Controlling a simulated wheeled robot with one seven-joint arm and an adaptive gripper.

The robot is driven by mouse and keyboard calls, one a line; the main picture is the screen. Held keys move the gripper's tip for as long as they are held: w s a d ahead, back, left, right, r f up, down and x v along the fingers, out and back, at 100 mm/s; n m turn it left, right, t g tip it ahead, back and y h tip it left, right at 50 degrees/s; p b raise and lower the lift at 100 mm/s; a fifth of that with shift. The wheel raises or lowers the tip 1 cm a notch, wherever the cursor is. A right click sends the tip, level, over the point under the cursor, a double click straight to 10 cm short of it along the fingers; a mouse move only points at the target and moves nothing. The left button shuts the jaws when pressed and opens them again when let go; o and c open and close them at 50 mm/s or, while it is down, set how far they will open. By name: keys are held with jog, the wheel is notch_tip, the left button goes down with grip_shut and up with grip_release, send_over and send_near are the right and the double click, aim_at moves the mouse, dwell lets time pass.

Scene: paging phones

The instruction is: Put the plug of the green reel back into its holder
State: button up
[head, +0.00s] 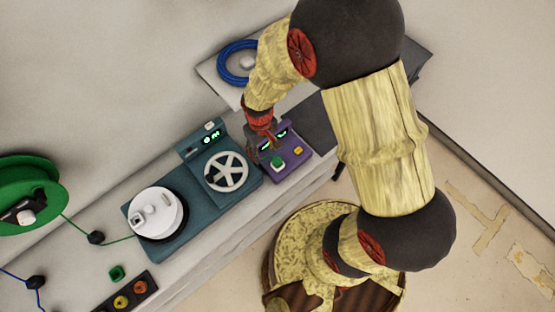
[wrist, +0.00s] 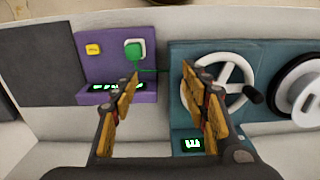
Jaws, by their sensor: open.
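The green plug (head: 277,162) sits at a white-edged socket on the purple box (head: 292,172). It also shows in the wrist view (wrist: 133,50), with a thin green cord running right from it. The green reel (head: 22,190) is at the far left. Its green cord passes a black guide (head: 96,238) to the white drum (head: 158,214). A small green square piece with a dark centre (head: 116,272), which looks like a holder, lies on the bench at lower left. My gripper (wrist: 160,75) is open and empty, over the edge between the purple box and the teal machine, close to the plug.
The teal machine (head: 195,195) bears a white spoked wheel (head: 226,171) beside the purple box. A dark strip with coloured round pieces (head: 130,298) is at the bottom left. A blue ring (head: 238,62) lies behind my arm. A yellow button (wrist: 93,49) is on the purple box.

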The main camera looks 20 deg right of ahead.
send_over(278, 161)
jog(key=f, duration=0.1)
notch_tip(278, 161, down, 14)
jog(key=b, duration=1)
jog(key=shift+w, duration=0.1)
jog(key=shift+r, duration=0.1)
jog(key=shift+c, duration=0.6)
jog(key=c, duration=0.7)
jog(key=shift+c, duration=0.6)
jog(key=shift+r+p, duration=6.4)
jog(key=shift+r, duration=2.9)
jog(key=shift+a, duration=0.1)
